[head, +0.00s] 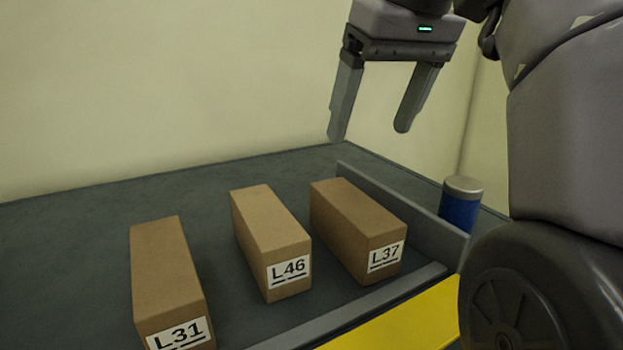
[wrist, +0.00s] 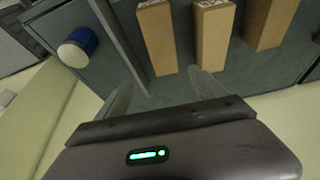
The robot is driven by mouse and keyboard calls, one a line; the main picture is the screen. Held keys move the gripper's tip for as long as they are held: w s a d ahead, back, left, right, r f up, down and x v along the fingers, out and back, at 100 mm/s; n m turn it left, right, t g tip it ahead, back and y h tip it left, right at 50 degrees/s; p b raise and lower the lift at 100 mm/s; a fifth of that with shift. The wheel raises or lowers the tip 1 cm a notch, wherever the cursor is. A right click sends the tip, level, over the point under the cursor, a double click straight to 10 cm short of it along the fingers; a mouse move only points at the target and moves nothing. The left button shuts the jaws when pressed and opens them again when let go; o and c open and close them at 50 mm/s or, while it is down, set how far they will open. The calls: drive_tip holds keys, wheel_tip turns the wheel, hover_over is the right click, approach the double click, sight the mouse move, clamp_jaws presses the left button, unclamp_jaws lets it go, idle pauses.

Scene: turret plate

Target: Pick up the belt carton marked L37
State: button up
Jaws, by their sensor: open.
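The brown belt carton marked L37 (head: 350,222) lies on the grey surface, its label facing the front, as the rightmost of three cartons. It also shows in the wrist view (wrist: 157,40), beyond the fingertips. My gripper (head: 370,131) is open and empty, with its fingers pointing down, above and behind the L37 carton and apart from it. In the wrist view my gripper (wrist: 165,82) has its two fingers spread, with nothing between them. Nothing hides the L37 label in the head view.
Carton L46 (head: 265,230) lies close to the left of L37, with a narrow gap. Carton L31 (head: 165,270) is further left. A low grey wall (head: 405,212) runs close along L37's right side; a blue can (head: 460,208) stands beyond it. A low lip (head: 350,312) edges the front.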

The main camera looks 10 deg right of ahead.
sight(353, 200)
drive_tip(key=s+f, duration=0.1)
drive_tip(key=f, duration=0.1)
drive_tip(key=s+f, duration=0.1)
drive_tip(key=f, duration=0.1)
drive_tip(key=shift+s, duration=0.3)
drive_tip(key=x, duration=0.2)
drive_tip(key=w+x, duration=0.1)
drive_tip(key=x, duration=0.5)
drive_tip(key=shift+w+a+r, duration=0.1)
drive_tip(key=shift+w+r, duration=0.25)
drive_tip(key=shift+w, duration=0.05)
drive_tip(key=shift+s+f+b, duration=0.15)
drive_tip(key=shift+f+b, duration=0.15)
drive_tip(key=x, duration=0.4)
drive_tip(key=shift+s+a+f, duration=0.1)
drive_tip(key=shift+a+f, duration=0.15)
drive_tip(key=shift+f, duration=0.15)
drive_tip(key=shift+s+d+r, duration=0.1)
drive_tip(key=shift+s, duration=0.15)
drive_tip(key=c, duration=0.8)
drive_tip(key=shift+w, duration=0.15)
clamp_jaws()
